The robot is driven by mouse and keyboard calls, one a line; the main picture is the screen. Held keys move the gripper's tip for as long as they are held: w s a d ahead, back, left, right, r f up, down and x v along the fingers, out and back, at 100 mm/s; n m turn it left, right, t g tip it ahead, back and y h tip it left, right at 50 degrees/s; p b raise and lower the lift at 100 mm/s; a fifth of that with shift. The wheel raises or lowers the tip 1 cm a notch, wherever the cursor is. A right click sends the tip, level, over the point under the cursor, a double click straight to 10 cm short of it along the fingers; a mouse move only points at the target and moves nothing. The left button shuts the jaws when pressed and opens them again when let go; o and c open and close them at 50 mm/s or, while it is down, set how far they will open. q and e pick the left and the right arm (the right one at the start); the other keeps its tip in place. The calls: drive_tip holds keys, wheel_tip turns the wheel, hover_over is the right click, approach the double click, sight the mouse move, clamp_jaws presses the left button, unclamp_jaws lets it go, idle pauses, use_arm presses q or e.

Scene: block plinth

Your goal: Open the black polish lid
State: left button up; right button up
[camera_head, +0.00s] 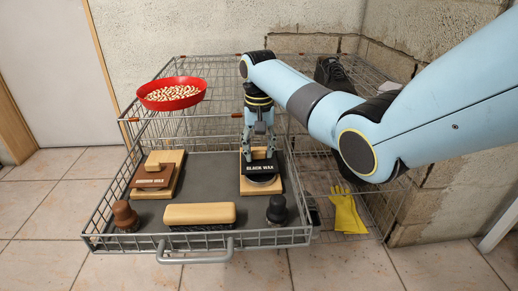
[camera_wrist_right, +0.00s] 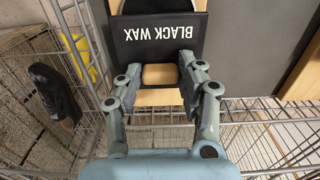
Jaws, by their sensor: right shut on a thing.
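The black polish lid (camera_head: 262,168) is a dark plate marked "BLACK WAX" with a wooden handle block, over a wooden base (camera_head: 262,192) in the drawer's right part. In the right wrist view the lid (camera_wrist_right: 195,40) shows its lettering upside down. My right gripper (camera_head: 265,151) comes down from above at the lid's far side. Its fingers (camera_wrist_right: 160,75) are closed on the wooden handle (camera_wrist_right: 160,75). A dark round shape shows at the lid's near edge; I cannot tell whether the lid is raised. My left gripper is not in view.
A brown wax lid (camera_head: 152,180) sits on its wooden base at left. A wooden brush (camera_head: 200,213) and two knobbed daubers, brown (camera_head: 125,215) and black (camera_head: 277,209), lie in front. A red bowl (camera_head: 172,93) stands behind. Wire walls surround the drawer.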

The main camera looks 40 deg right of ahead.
drive_tip(key=shift+w+d, duration=0.1)
clamp_jaws()
drive_tip(key=shift+w+d+f+b, duration=0.1)
drive_tip(key=shift+w+d+b, duration=0.2)
drive_tip(key=shift+w, duration=0.15)
drive_tip(key=shift+w+d+f+b, duration=0.1)
drive_tip(key=shift+w+d+b, duration=0.15)
drive_tip(key=shift+w, duration=0.2)
drive_tip(key=shift+w+d+r, duration=0.1)
drive_tip(key=shift+w+d, duration=0.15)
drive_tip(key=shift+w, duration=0.25)
drive_tip(key=shift+r, duration=0.1)
drive_tip(key=o, duration=0.8)
unclamp_jaws()
drive_tip(key=o, duration=0.4)
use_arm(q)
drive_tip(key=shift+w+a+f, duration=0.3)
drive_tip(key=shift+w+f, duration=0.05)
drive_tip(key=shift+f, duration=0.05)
use_arm(e)
wheel_tip(320, 180, up, 12)
